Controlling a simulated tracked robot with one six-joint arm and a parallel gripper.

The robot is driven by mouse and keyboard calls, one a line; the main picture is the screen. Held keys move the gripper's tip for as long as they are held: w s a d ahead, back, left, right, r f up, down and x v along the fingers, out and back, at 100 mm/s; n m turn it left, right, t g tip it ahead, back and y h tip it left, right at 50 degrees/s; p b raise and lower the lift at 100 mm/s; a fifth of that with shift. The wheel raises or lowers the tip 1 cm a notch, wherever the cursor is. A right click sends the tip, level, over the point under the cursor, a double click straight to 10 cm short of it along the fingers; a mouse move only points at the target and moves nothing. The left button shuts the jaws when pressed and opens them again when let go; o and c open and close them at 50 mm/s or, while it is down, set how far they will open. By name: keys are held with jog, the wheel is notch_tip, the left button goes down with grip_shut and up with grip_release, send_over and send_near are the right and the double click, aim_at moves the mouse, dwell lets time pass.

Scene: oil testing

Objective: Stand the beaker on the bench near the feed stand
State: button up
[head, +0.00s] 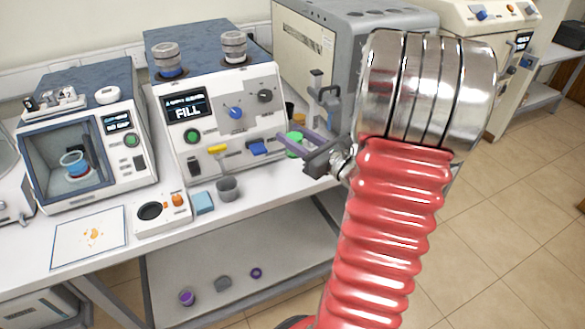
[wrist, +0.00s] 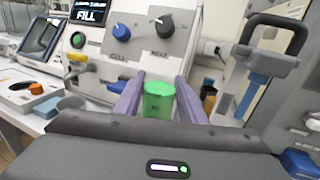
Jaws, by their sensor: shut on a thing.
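My gripper (head: 300,148) is shut on a green, see-through beaker (head: 295,139), seen at the front right of the FILL machine. In the wrist view the beaker (wrist: 159,100) sits upright between the two purple fingers of my gripper (wrist: 157,92). It appears to be above the bench (head: 245,203), but the gripper body hides what is directly under it. I cannot tell for certain which thing is the feed stand. The FILL machine (head: 225,140) has two capped containers on top, knobs, and a yellow spout.
A grey cup (head: 228,188), a blue block (head: 203,202) and a small device with an orange knob (head: 163,212) stand along the front of the bench. A stained sheet (head: 90,237) lies at left. A black handle (wrist: 273,37) rises at right in the wrist view.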

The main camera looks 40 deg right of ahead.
jog(key=shift+f, duration=2.45)
jog(key=shift+f, duration=0.1)
jog(key=shift+f, duration=2)
jog(key=o, duration=1.1)
jog(key=shift+f, duration=0.1)
jog(key=shift+o, duration=0.2)
jog(key=s, duration=1.2)
jog(key=shift+d, duration=0.2)
